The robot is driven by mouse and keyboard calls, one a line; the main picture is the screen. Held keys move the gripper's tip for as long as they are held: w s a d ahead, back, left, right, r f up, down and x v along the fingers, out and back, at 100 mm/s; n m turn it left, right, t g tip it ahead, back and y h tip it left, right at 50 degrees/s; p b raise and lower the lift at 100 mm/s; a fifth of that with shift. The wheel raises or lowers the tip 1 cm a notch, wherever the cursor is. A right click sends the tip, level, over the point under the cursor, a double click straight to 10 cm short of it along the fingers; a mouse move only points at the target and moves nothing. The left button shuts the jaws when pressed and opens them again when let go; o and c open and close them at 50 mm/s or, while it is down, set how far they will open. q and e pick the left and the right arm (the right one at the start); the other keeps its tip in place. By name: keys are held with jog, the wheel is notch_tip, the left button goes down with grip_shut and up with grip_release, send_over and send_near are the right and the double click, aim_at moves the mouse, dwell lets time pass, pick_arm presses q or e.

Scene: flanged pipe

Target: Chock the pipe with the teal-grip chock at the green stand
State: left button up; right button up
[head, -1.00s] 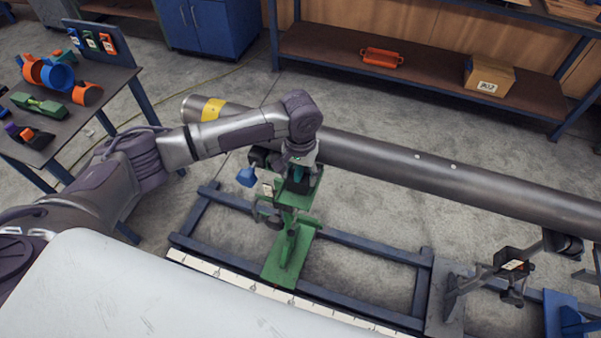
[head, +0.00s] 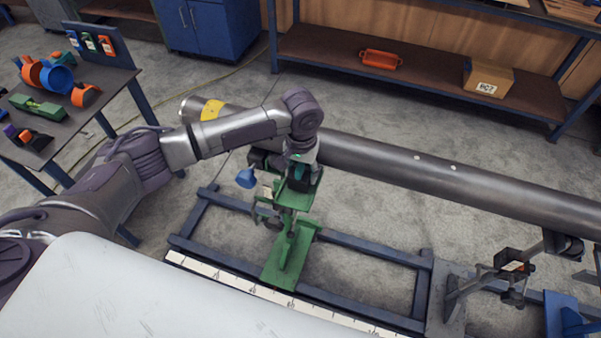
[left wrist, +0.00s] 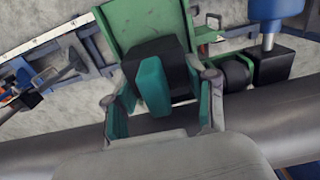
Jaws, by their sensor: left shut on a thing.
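The long grey pipe (head: 420,175) runs across the head view, with a yellow band near its left end. The green stand (head: 290,252) is under my left arm, on the near side of the pipe. My left gripper (head: 298,182) is over the top of the stand, pointing down. In the left wrist view its fingers (left wrist: 160,105) are around the teal grip (left wrist: 153,88) of a black chock (left wrist: 150,55). The chock is at the green stand's top plate, close beside the pipe. I cannot tell whether it touches the pipe. My right gripper is not in view.
A blue knob (head: 246,178) stands beside the green stand's top. A blue floor frame (head: 370,245) with a white scale (head: 240,283) lies below. A blue stand (head: 565,315) is at right. A side table (head: 70,125) with coloured parts is at left.

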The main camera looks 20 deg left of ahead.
pick_arm(q)
jog(key=shift+w+b, duration=0.3)
jog(key=shift+w, duration=0.55)
jog(key=o, duration=1.4)
jog(key=shift+r, duration=0.1)
jog(key=shift+s+r+p, duration=0.1)
jog(key=shift+r+p, duration=0.5)
jog(key=shift+p, duration=0.3)
jog(key=shift+s+r+p, duration=0.25)
jog(key=shift+r+p, duration=1.2)
jog(key=shift+p, duration=0.45)
jog(key=shift+s+r+p, duration=0.2)
jog(key=shift+r+p, duration=1.2)
jog(key=shift+p, duration=0.5)
jog(key=shift+f, duration=0.1)
